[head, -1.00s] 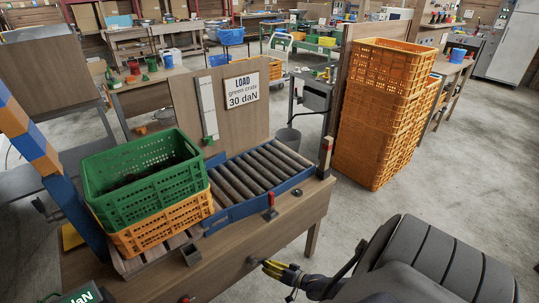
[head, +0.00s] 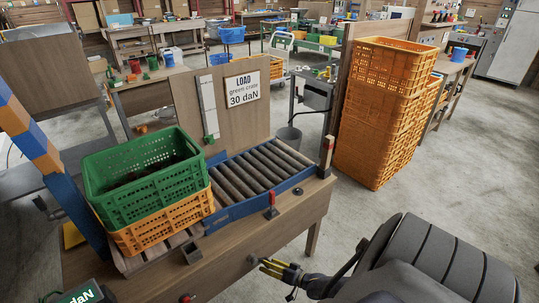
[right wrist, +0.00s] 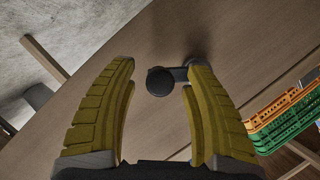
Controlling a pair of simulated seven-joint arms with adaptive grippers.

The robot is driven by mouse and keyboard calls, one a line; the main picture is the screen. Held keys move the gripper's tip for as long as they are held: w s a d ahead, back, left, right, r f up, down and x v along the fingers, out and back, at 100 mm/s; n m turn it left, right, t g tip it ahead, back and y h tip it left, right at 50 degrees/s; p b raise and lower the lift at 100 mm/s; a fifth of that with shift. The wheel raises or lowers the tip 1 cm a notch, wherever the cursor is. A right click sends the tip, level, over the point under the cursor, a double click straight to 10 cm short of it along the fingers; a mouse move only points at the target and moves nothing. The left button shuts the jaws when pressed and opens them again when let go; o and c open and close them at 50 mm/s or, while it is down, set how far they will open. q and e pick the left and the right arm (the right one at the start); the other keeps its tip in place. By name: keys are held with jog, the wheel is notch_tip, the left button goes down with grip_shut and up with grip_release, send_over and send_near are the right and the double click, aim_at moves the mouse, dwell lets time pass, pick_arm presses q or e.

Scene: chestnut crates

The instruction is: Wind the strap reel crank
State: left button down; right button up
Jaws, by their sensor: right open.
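The crank shows in the right wrist view as a short dark arm (right wrist: 181,72) with a round black knob (right wrist: 160,82), on the brown wooden front of the bench. In the head view the dark knob (head: 253,259) sits on the bench's front face. My right gripper (head: 268,268) has yellow ribbed fingers and is open. Its fingers (right wrist: 158,86) lie on either side of the knob in the wrist view, with gaps showing; no contact is visible. The reel and strap cannot be made out. My left gripper is not in view.
A green crate (head: 128,203) with dark contents stands on an orange crate (head: 160,229) on the bench (head: 235,270). A roller track (head: 262,201) lies beside them. Tall stacked orange crates (head: 375,130) stand right. Open concrete floor lies to the right.

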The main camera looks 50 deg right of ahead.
jog(key=v, duration=1.2)
jog(key=shift+c, duration=0.2)
